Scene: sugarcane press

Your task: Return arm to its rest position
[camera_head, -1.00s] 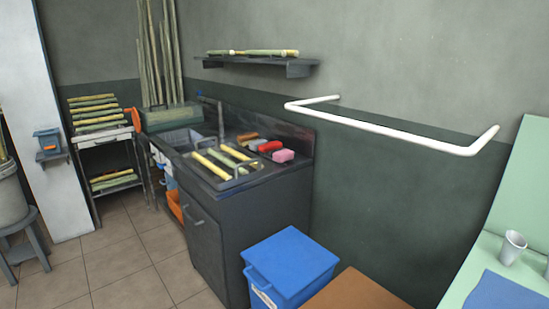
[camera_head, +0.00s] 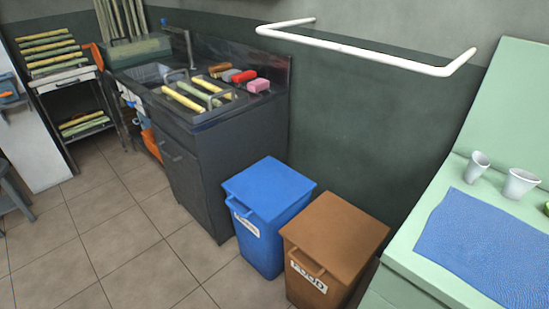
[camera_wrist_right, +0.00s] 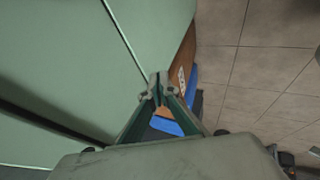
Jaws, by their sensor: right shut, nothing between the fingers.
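My right gripper (camera_wrist_right: 160,88) shows in the right wrist view with its two fingers together at the tips and nothing between them. It hangs in the air beside the pale green counter (camera_wrist_right: 65,60), with the tiled floor below to the right. Neither of my arms shows in the head view, and my left gripper is in no view.
A blue bin (camera_head: 268,200) and a brown bin (camera_head: 335,240) stand between the dark sink unit (camera_head: 200,165) and the green counter (camera_head: 410,270).

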